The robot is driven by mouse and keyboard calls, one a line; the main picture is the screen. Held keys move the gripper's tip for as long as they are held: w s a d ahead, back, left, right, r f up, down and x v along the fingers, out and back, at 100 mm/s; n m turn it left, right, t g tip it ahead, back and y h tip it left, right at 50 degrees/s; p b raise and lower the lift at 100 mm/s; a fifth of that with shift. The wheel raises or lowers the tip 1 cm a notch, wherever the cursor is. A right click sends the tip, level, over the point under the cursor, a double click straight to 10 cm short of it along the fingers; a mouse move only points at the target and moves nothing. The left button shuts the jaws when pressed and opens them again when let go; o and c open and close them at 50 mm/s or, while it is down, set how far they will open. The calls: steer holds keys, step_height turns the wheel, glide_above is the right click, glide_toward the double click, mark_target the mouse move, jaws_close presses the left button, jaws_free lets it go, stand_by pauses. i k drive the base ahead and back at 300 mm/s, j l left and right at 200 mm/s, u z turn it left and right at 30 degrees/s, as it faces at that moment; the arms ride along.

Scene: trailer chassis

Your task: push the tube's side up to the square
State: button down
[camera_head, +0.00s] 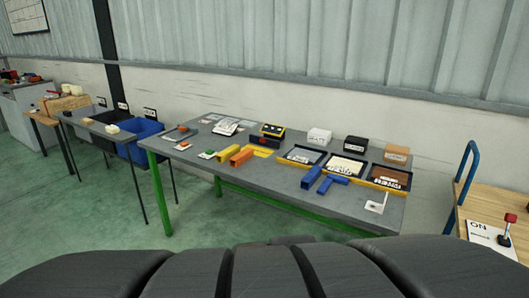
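A long grey table with green legs (262,172) bears several tube-like coloured pieces. An orange one (242,157) and a yellow one (228,153) lie side by side left of the middle. Blue ones (311,178) lie right of the middle, with a smaller blue piece (333,181) beside them. A pale, thin L-shaped piece that looks like a square (377,205) is at the table's front right corner, apart from the blue pieces. Which piece is the task's tube I cannot tell. My gripper is not in view; dark parts of my body fill the bottom.
Shallow labelled trays (390,178) line the table's right part, with small boxes (319,137) behind them. A wooden bench with a red-knobbed lever (508,229) is at the right. Green floor is open before the table.

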mark_target(309, 180)
steer(key=i+l+u, duration=0.15)
steer(key=i+l, duration=0.2)
steer(key=i+l+u, duration=0.15)
steer(key=i+l, duration=0.15)
steer(key=i+l+u, duration=0.15)
steer(key=i+l, duration=0.15)
steer(key=l, duration=0.15)
steer(key=i+l+u, duration=0.15)
steer(key=i+l, duration=0.15)
steer(key=l, duration=0.15)
